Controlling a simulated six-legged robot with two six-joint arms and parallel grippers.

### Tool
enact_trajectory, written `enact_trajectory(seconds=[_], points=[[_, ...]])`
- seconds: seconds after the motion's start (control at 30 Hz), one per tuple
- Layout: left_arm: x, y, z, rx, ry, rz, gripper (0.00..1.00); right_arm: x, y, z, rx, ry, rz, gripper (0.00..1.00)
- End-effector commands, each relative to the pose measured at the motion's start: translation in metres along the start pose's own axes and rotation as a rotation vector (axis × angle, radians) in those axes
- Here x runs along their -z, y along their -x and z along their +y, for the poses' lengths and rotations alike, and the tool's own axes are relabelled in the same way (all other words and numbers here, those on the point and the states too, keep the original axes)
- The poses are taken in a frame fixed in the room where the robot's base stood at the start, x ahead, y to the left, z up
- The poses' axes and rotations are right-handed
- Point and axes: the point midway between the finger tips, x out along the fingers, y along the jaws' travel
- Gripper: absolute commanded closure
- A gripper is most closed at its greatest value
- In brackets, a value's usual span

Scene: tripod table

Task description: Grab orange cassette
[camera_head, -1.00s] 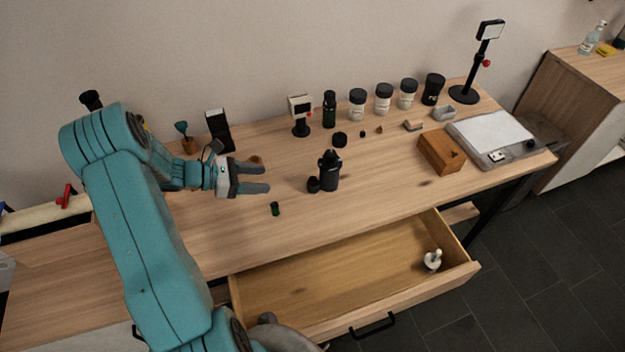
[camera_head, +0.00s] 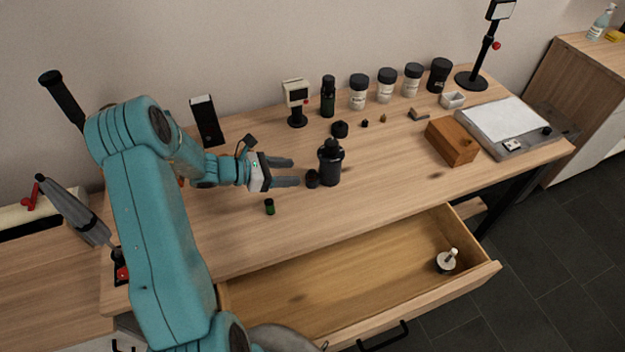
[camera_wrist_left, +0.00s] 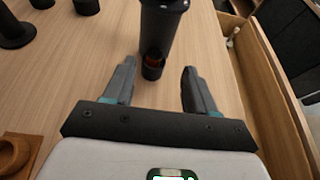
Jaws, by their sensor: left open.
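I cannot make out a clear orange cassette in either view. My left gripper (camera_head: 296,172) is open over the table, its fingers pointing right at a dark bottle-like object (camera_head: 330,166) and a small black round piece (camera_head: 312,179) beside it. In the left wrist view, the two fingers (camera_wrist_left: 158,69) stand apart, with the small dark cup-like piece (camera_wrist_left: 153,70) between or just beyond their tips. A reddish-orange patch shows in it. The dark bottle (camera_wrist_left: 160,25) rises right behind. Contact with the fingers cannot be told. My right gripper is not in view.
An open drawer (camera_head: 375,295) juts from the table front with a small white-topped object (camera_head: 447,260) inside. A green-topped vial (camera_head: 269,206) stands near the gripper. Several jars, a wooden box (camera_head: 452,141) and a flat scale-like device (camera_head: 500,122) stand right. The front-middle tabletop is clear.

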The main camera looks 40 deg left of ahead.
Motion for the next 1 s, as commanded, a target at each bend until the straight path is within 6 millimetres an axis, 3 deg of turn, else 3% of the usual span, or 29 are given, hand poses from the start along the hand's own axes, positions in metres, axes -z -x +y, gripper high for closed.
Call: enact_trajectory(seconds=[0.17,0.4,0.7,0.73,0.9,1.0], points=[[0.001,-0.015,0.002,0.001,0.000,0.001,0.44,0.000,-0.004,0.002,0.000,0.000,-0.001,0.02],[0.003,-0.052,0.009,0.001,0.000,0.000,0.44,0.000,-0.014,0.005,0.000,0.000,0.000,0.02],[0.001,-0.059,0.010,-0.001,0.001,0.001,0.44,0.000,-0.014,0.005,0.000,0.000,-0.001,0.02],[0.001,-0.059,0.010,-0.001,0.001,0.001,0.47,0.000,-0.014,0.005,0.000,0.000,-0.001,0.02],[0.002,-0.059,0.010,-0.001,0.001,0.001,1.00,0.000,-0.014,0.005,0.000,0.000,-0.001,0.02],[0.002,-0.059,0.010,-0.001,0.001,0.001,1.00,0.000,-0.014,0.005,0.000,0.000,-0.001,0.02]])
